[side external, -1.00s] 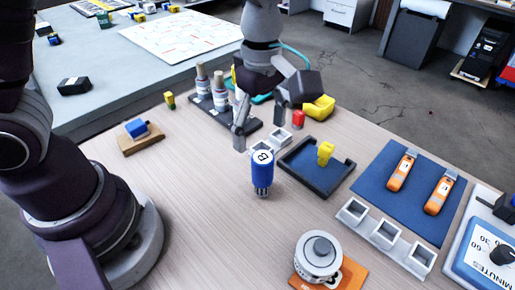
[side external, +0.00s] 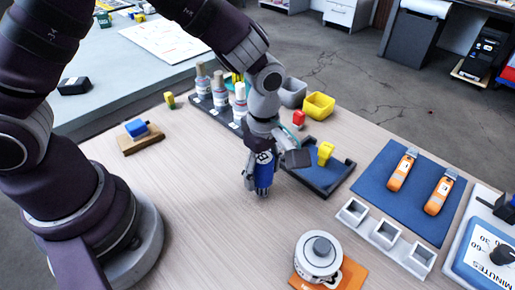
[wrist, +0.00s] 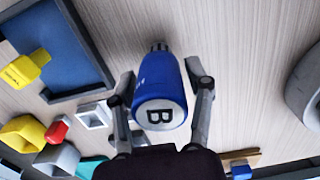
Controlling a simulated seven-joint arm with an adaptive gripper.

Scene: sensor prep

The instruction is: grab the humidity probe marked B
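The humidity probe marked B is a blue cylinder with a white, lettered top and a grey pronged lower end. It stands upright on the table in the side external view (side external: 264,174), partly hidden by my gripper (side external: 272,168). In the wrist view, the probe (wrist: 161,88) lies between the two fingers of my gripper (wrist: 160,80), its B facing the camera. My gripper is open around it, one finger on each side, with narrow gaps showing beside the probe.
A dark blue tray (side external: 339,184) with a yellow piece (side external: 325,152) stands close to the right of my gripper. White square holders (side external: 385,234), a lidded pot (side external: 318,257) and a rack of bottles (side external: 222,116) stand farther off.

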